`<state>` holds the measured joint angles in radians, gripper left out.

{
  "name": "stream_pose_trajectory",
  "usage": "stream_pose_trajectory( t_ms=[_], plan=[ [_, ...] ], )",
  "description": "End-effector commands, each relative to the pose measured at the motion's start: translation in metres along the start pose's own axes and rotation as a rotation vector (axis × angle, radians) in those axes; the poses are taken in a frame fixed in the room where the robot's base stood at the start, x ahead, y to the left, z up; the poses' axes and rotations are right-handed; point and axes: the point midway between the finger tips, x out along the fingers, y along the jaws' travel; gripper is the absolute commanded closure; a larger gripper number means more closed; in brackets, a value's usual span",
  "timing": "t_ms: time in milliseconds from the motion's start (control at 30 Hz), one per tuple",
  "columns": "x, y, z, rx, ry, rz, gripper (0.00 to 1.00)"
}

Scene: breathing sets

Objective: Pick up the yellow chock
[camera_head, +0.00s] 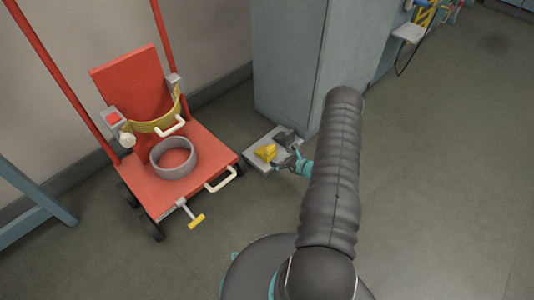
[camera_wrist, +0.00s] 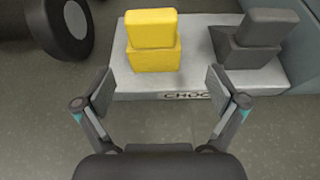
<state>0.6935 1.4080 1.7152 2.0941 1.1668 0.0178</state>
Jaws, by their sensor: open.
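The yellow chock (camera_head: 266,152) is a stepped block on a light grey plate (camera_head: 259,167) on the floor. In the wrist view, the yellow chock (camera_wrist: 152,42) stands at the left of the plate (camera_wrist: 134,87), whose front edge has dark lettering, partly hidden. A dark grey chock (camera_wrist: 252,40) of similar shape stands to its right; it also shows in the head view (camera_head: 284,137). My gripper (camera_wrist: 160,84) is open and empty, its fingers in front of the plate and apart from the yellow chock. In the head view my gripper (camera_head: 284,163) is beside the plate.
A red wheeled cart (camera_head: 212,150) with a grey ring (camera_head: 174,158) and a cream handle (camera_head: 221,179) stands left of the plate. Its dark wheel (camera_wrist: 62,28) is at the wrist view's upper left. A blue-grey cabinet (camera_head: 285,70) rises behind. The floor at right is clear.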

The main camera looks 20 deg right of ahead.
Motion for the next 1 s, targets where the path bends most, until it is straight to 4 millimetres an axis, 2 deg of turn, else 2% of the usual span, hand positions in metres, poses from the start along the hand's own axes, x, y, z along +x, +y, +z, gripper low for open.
stream_pose_trajectory(
  t_ms=[100,267,600,933,967,1000],
  plan=[
    [0.013,0.001,-0.001,-0.001,0.001,0.002,0.04],
    [0.02,0.001,0.0,0.001,-0.001,0.001,0.04],
    [0.062,0.009,-0.001,0.001,-0.004,0.004,0.04],
    [0.069,0.008,-0.001,0.003,-0.004,0.002,0.04],
    [0.069,0.008,-0.001,0.003,-0.004,0.002,0.09],
    [0.069,0.008,-0.001,0.003,-0.004,0.002,0.19]
  ],
)
